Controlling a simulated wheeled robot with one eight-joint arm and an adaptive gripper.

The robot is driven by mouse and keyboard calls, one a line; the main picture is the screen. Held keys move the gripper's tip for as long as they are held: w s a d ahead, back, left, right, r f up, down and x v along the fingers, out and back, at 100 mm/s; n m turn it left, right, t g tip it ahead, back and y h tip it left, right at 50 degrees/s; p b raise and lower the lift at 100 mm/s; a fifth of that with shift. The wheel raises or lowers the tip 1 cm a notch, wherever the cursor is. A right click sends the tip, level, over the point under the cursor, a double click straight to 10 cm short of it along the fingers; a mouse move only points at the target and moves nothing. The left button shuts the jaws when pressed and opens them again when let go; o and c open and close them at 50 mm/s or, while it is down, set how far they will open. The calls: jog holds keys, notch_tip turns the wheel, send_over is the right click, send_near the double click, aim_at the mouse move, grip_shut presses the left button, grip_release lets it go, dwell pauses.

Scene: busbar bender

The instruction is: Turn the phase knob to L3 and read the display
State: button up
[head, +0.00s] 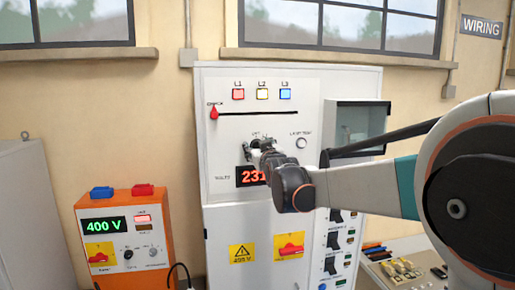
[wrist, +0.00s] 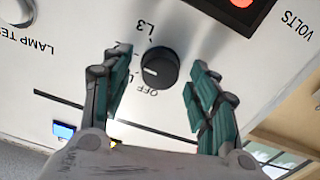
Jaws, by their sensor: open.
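The black phase knob (wrist: 160,68) sits on the white panel in the wrist view, with L3 printed above it and OFF below it. Its white mark points left in that view, between those two labels; the labels there are hard to read. My gripper (wrist: 161,62) is open, with one finger on each side of the knob and gaps visible between fingers and knob. A corner of the display (wrist: 242,4) shows in the wrist view.
Red, yellow and blue lamps (head: 262,94) marked L1 to L3 are above a dark slot with a red handle (head: 213,113). The lamp test button (head: 301,143) is right of my gripper. An orange unit (head: 128,240) showing 400 V stands left.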

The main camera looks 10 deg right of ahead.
jog(key=c, duration=1.1)
jog(key=shift+o, duration=0.2)
jog(key=shift+m, duration=0.3)
jog(key=shift+d+m+b, duration=0.1)
jog(key=shift+m+b, duration=1.8)
jog(key=shift+m, duration=2.3)
